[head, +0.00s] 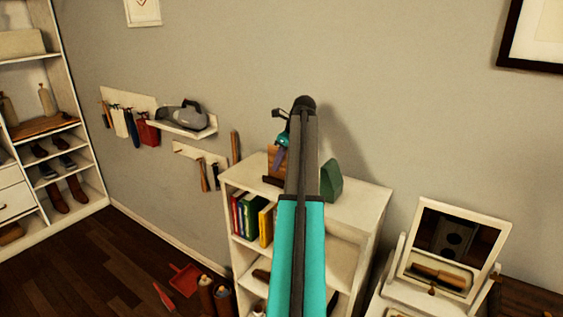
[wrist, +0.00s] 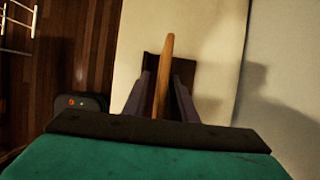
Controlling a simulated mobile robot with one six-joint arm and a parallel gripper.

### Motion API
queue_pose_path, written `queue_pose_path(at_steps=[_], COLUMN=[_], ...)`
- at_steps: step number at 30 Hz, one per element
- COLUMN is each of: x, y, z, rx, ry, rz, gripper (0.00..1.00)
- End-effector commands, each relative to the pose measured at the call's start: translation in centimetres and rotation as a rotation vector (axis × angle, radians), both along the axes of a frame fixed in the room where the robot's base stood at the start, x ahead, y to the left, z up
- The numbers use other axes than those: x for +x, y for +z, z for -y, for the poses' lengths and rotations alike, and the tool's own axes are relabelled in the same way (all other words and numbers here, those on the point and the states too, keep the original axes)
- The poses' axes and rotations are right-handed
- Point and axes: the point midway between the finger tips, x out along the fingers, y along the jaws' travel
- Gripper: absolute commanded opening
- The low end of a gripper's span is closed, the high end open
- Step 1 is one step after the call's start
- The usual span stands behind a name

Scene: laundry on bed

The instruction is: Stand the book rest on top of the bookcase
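The book rest is a wooden board (head: 274,157) with a dark ledge (head: 272,181). It stands upright on top of the white bookcase (head: 361,207), near the back, partly hidden by my arm in the head view. In the wrist view I look down on the board's narrow wooden edge (wrist: 163,75), with dark parts at its base. My gripper (wrist: 162,92) is over it, one purple finger on each side of the board. Gaps show between fingers and wood, so it looks open. In the head view my gripper (head: 280,158) is partly hidden behind my arm.
A green wedge-shaped block (head: 331,181) stands on the bookcase top, right of the book rest. Coloured books (head: 250,216) fill the shelf below. The wall is close behind, with a small shelf holding a hand vacuum (head: 182,116). A mirror stand (head: 446,248) is at right.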

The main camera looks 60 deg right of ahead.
Motion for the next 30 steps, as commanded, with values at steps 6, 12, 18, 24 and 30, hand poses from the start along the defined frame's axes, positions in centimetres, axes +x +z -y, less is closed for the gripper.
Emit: queue_pose_path(at_steps=[6,12,18,24,30], x=[0.0,-0.4,-1.2,-2.1,-3.2], y=[0.3,1.1,3.0,5.3,7.7], z=[0.0,0.1,0.1,0.1,0.2], rx=[0.0,-0.001,-0.002,-0.002,-0.001], ry=[0.0,-0.001,-0.001,-0.001,-0.001], rz=[0.0,0.001,0.001,0.002,0.001], gripper=[0.25,0.25,0.25,0.25,0.25])
